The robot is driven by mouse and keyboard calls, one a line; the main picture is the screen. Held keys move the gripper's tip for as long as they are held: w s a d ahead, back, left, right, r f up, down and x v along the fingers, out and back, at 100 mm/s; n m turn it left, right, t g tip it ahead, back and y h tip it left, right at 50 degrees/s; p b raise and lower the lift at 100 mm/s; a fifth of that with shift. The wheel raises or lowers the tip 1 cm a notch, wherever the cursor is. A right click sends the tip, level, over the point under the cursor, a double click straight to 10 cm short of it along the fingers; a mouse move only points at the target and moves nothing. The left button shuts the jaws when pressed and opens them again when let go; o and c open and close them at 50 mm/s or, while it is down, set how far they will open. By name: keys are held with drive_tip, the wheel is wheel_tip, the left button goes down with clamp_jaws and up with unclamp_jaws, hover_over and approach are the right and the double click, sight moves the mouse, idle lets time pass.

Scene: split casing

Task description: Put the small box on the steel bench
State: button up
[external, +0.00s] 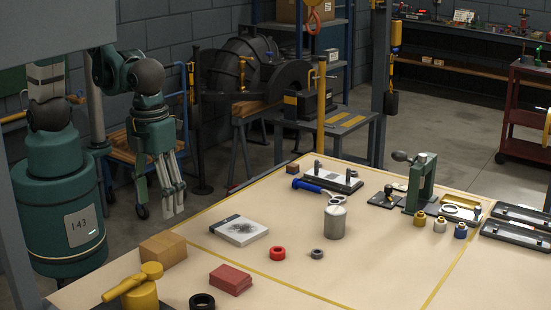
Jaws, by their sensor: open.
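My gripper (164,200) hangs fingers-down at the left, near the left edge of the beige table (330,266). It is open and empty, apart from every box. Several things could be the small box: a cardboard box (163,249) at the table's left, a red box (231,281) at the front and a tiny brown block (292,169) at the far edge. I cannot tell which one is meant. A grey metal bench (341,128) with yellow stripes stands behind the table; it may be the steel bench. A dark case (306,105) sits on its left part.
On the table are a white printed block (239,230), a red ring (278,253), a grey canister (335,223), a green press (424,183) and a yellow tool (139,288). A yellow post (321,108) stands before the bench. The table's front middle is mostly clear.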

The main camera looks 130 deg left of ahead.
drive_tip(key=s+r+n+t, duration=0.3)
drive_tip(key=s+r+n, duration=0.2)
drive_tip(key=r+n, duration=0.4)
drive_tip(key=s+a+r+n+t, duration=0.1)
drive_tip(key=s+r+n+t, duration=0.3)
drive_tip(key=r+n, duration=0.5)
drive_tip(key=shift+s, duration=0.6)
